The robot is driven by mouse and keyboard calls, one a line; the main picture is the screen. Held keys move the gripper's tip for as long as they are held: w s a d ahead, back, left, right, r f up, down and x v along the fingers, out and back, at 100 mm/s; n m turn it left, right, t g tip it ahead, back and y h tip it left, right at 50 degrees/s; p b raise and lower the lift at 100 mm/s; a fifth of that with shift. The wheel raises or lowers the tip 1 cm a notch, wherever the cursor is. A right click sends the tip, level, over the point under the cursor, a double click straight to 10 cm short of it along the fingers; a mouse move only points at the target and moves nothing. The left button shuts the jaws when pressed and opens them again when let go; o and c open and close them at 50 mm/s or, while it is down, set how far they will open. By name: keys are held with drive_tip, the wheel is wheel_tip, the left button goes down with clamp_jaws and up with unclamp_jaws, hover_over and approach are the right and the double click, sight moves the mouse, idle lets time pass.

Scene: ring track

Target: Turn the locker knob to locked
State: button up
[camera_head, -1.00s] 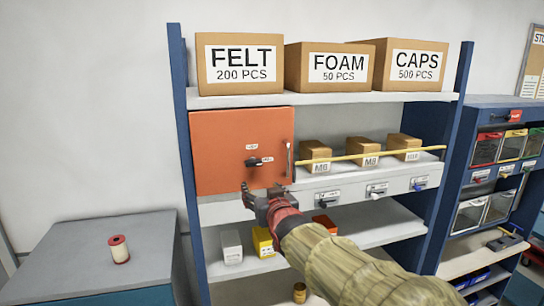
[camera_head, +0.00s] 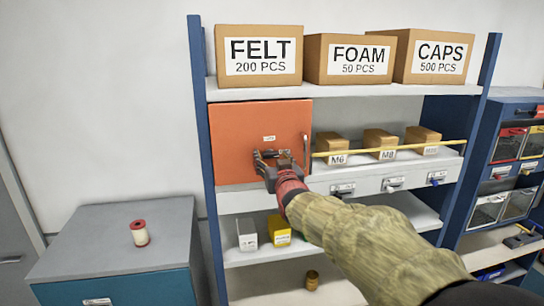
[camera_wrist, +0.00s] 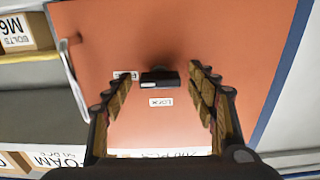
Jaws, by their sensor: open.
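The orange locker door (camera_head: 235,140) sits on the blue-framed shelf unit, and it fills most of the wrist view (camera_wrist: 200,40). The black locker knob (camera_wrist: 160,78) shows in the wrist view, its bar lying sideways, with a small white label beside it and a LOCK label (camera_wrist: 160,101) near it. In the head view my gripper covers the knob. My gripper (camera_head: 270,160) is open in front of the door. In the wrist view its fingers (camera_wrist: 158,85) stand on both sides of the knob, with a gap on each side. I cannot tell how deep they reach.
A grey door handle (camera_wrist: 70,75) stands out close beside the fingers. A yellow bar (camera_head: 390,149) crosses before the small cartons right of the locker. Large boxes (camera_head: 258,57) stand on the top shelf. A grey cabinet with a spool (camera_head: 139,232) is at left.

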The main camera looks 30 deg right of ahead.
drive_tip(key=c, duration=0.3)
drive_tip(key=c, duration=0.8)
drive_tip(key=shift+c, duration=0.4)
